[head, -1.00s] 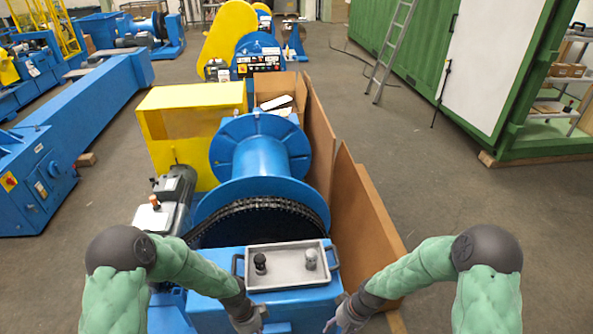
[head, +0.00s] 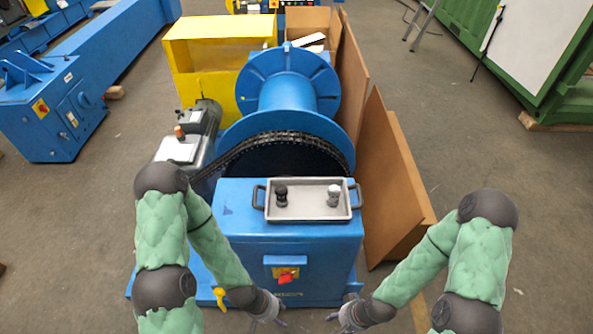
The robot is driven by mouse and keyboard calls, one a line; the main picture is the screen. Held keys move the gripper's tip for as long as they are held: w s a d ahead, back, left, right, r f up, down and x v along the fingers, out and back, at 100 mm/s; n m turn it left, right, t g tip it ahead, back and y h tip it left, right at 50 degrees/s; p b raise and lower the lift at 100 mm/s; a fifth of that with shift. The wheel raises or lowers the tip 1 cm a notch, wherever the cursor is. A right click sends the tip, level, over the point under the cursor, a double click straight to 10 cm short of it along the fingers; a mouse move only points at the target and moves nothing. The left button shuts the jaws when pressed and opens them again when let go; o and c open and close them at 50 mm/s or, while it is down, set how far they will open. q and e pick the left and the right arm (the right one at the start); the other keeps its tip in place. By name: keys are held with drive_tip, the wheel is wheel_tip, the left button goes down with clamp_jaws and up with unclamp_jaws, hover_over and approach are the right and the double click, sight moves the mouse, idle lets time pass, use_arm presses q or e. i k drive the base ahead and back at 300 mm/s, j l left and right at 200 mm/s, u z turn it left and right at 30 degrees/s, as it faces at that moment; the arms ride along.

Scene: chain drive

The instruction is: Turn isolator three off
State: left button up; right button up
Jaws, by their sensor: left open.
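A yellow lever (head: 220,297) is beside my left forearm. Behind are a chain (head: 290,137) and blue drum (head: 285,92).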

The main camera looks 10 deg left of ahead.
sight(287, 277)
drive_tip(key=k+j+u, duration=0.25)
drive_tip(key=j+z, duration=0.1)
drive_tip(key=j, duration=1.65)
drive_tip(key=k+z, duration=0.05)
